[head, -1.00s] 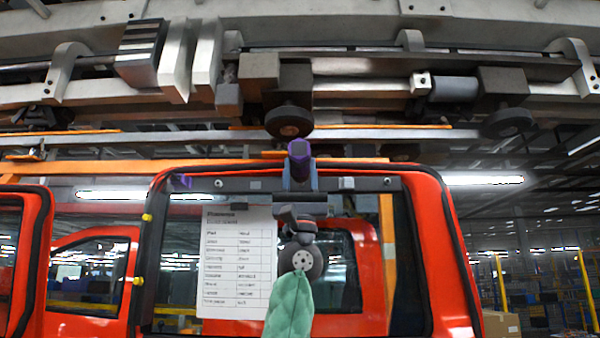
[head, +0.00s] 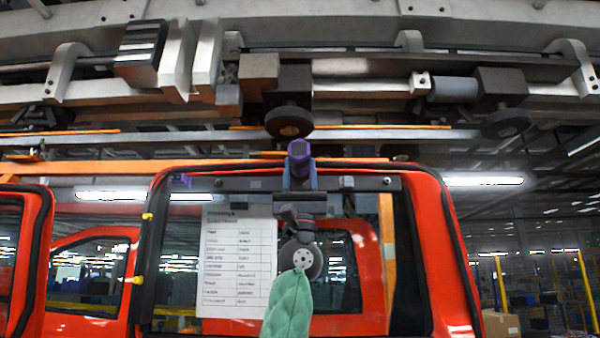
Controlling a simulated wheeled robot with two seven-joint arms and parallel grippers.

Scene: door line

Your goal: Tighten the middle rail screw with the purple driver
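The purple driver (head: 299,154) is upright in view, its purple end showing above the door's top rail. My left gripper (head: 300,179), on the arm with the green sleeve rising from the bottom centre, has a finger on each side of the driver and is shut on it. The dark rail (head: 346,184) runs across the top of the red door's window. One rail screw (head: 219,183) shows near its left part and another (head: 387,181) near its right end. The middle of the rail is hidden behind my gripper, so the middle screw and the driver's tip cannot be seen. My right gripper is out of view.
A printed sheet (head: 237,262) hangs left of my wrist. The red door frame (head: 440,230) surrounds the window. A small purple piece (head: 182,180) is at the rail's left end. A round dark roller (head: 289,122) of the overhead conveyor hangs just above the driver.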

